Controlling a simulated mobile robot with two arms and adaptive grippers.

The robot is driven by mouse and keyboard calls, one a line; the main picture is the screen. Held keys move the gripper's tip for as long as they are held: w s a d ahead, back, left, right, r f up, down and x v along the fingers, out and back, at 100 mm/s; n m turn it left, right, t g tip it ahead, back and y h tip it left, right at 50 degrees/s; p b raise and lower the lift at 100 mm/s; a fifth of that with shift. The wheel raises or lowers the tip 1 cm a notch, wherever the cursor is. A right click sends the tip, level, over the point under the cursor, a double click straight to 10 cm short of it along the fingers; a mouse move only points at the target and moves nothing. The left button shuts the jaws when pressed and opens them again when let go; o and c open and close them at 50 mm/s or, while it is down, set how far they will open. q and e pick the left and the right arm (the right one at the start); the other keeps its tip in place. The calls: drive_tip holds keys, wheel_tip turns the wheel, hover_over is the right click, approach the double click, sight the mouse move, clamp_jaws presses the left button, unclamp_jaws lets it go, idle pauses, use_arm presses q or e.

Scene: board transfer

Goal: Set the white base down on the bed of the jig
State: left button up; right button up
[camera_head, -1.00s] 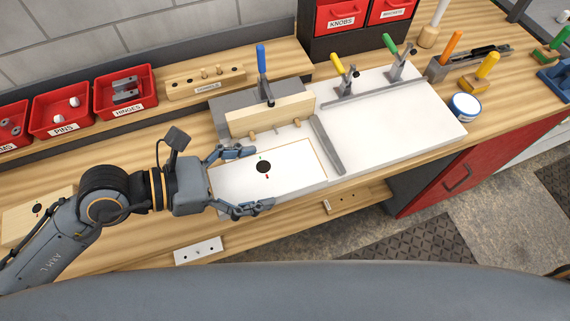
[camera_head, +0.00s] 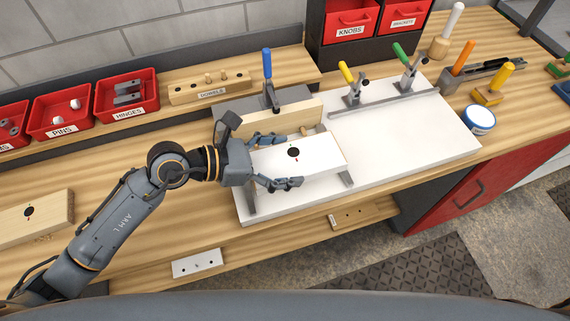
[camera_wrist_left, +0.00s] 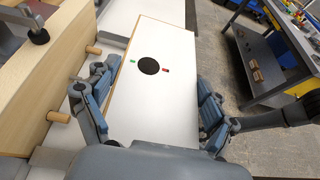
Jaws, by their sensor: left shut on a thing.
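The white base (camera_head: 318,148) is a flat white board with pale wood edges, a black round spot and small green and red marks. My left gripper (camera_head: 287,160) is shut on it by its two long sides, and both fingers also show in the wrist view (camera_wrist_left: 155,108). The base is over the jig's white bed (camera_head: 400,135) and hides part of a grey rail (camera_head: 346,178). It looks raised above the bed; the gap is hard to judge. Behind it stands an upright wooden board (camera_head: 255,124) with dowels (camera_wrist_left: 58,117) sticking out towards the base. My right gripper is not in view.
Toggle clamps with blue (camera_head: 267,64), yellow (camera_head: 346,72) and green (camera_head: 400,52) handles stand along the back of the jig. A round white tin (camera_head: 481,120) is at right. Red bins (camera_head: 126,95) are at back left. The bed's right half is clear.

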sight(285, 168)
use_arm(q)
wheel_tip(285, 168, down, 3)
drive_tip(key=shift+r+p, duration=0.1)
drive_tip(key=shift+p, duration=0.25)
drive_tip(key=shift+f+b, duration=0.65)
drive_tip(key=shift+f, duration=0.05)
drive_tip(key=o, duration=1.3)
